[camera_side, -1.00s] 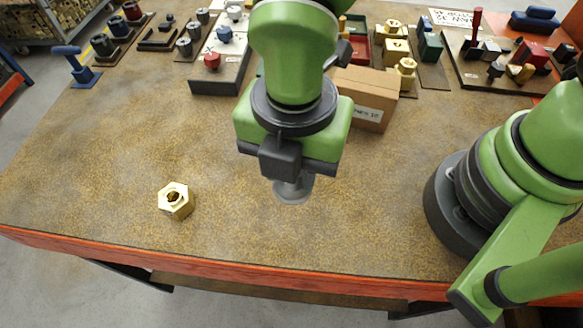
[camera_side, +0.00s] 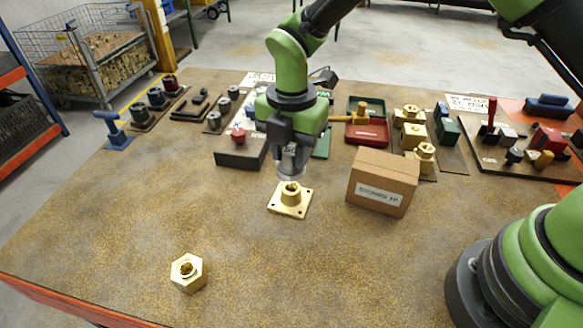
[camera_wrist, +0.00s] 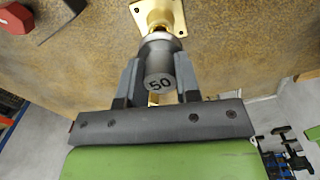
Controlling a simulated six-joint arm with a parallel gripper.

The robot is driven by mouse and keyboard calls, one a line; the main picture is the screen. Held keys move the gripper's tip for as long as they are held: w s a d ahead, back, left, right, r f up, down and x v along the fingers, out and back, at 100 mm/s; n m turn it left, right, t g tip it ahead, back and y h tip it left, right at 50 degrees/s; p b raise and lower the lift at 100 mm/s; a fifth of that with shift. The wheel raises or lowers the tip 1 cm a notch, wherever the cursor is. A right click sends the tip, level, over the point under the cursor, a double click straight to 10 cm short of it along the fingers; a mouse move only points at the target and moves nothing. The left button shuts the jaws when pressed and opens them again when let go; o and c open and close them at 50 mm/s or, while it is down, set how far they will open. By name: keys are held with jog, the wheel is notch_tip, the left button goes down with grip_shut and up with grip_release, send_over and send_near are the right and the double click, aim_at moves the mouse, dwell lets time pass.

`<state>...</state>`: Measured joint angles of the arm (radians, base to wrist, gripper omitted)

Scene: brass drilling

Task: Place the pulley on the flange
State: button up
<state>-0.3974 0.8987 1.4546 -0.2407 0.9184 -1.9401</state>
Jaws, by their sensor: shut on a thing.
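The flange is a brass square plate with a raised round hub and corner holes; it lies on the table in the side view (camera_side: 304,204). It also shows at the top of the wrist view (camera_wrist: 172,14). The pulley, a grey round part marked "50" (camera_wrist: 159,66), is between my fingers. My gripper (camera_wrist: 160,80) is shut on it. In the side view, my gripper (camera_side: 291,156) is directly over the flange, with the pulley's pale lower rim just above the hub. I cannot tell whether pulley and hub touch.
A cardboard box (camera_side: 383,181) stands right of the flange. A brass hexagonal part (camera_side: 188,272) sits front left. A dark block with a red knob (camera_side: 241,152) lies behind left. Boards of small parts line the back. The table's front middle is clear.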

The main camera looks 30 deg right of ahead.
aim_at(291, 168)
jog(key=shift+f, duration=1.95)
jog(key=shift+f, duration=0.15)
jog(key=o, duration=1)
